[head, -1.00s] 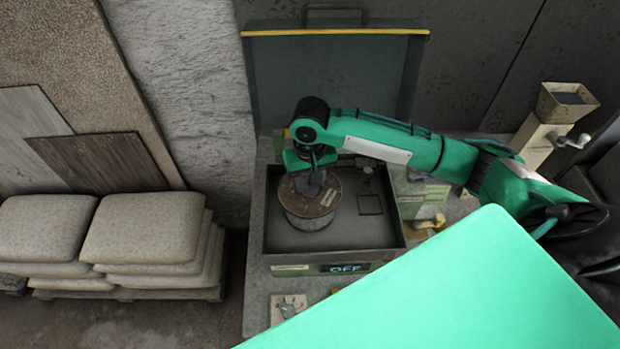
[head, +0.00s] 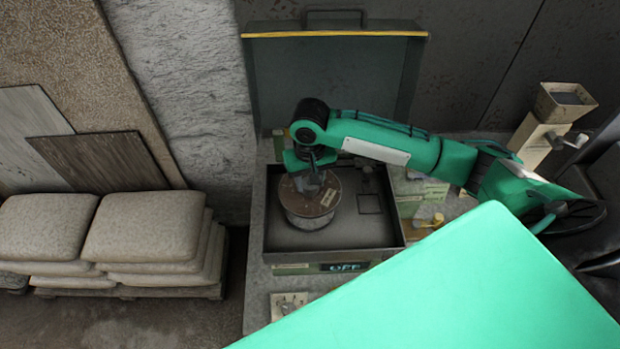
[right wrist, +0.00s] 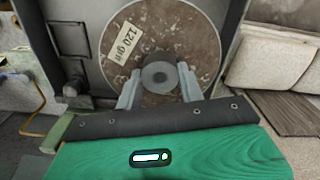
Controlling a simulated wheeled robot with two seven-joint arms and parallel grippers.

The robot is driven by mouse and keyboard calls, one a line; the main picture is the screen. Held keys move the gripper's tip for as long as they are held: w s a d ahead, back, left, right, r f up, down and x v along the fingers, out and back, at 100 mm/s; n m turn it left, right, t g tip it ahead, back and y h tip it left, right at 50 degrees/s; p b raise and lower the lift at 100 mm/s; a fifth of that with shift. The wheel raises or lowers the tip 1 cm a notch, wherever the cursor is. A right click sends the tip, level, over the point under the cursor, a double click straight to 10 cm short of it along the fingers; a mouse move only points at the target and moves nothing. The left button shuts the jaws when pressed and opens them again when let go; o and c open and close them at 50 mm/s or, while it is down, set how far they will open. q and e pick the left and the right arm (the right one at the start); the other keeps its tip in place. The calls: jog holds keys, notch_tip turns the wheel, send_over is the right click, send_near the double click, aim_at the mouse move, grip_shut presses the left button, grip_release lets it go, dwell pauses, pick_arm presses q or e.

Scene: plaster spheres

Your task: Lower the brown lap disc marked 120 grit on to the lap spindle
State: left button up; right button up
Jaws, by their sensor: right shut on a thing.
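The brown lap disc (head: 321,207) is in the open dark machine tray (head: 345,249). In the right wrist view the disc (right wrist: 192,30) shows a pale label reading 120 grit (right wrist: 124,44) and a grey round hub (right wrist: 158,74) at its middle. My right gripper (head: 313,186) is over the disc's centre, its fingers on either side of the hub in the right wrist view (right wrist: 159,84), shut on it. The disc looks level above a pale round base. The spindle is hidden under the disc, and I cannot tell whether disc and base touch. My left gripper is not in view.
The machine's dark lid (head: 335,75) stands open behind the tray. An OFF display (head: 345,267) is on the tray's front. A beige cranked device (head: 552,125) stands at the right, and stacked sacks (head: 143,235) lie at the left. A green panel covers the lower right.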

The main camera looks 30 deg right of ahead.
jog(key=shift+f+b, duration=1)
jog(key=shift+f, duration=3.2)
jog(key=o, duration=1.4)
jog(key=shift+c, duration=0.2)
jog(key=shift+r+p, duration=1.15)
jog(key=shift+p, duration=0.05)
jog(key=shift+r, duration=0.8)
jog(key=shift+s, duration=0.1)
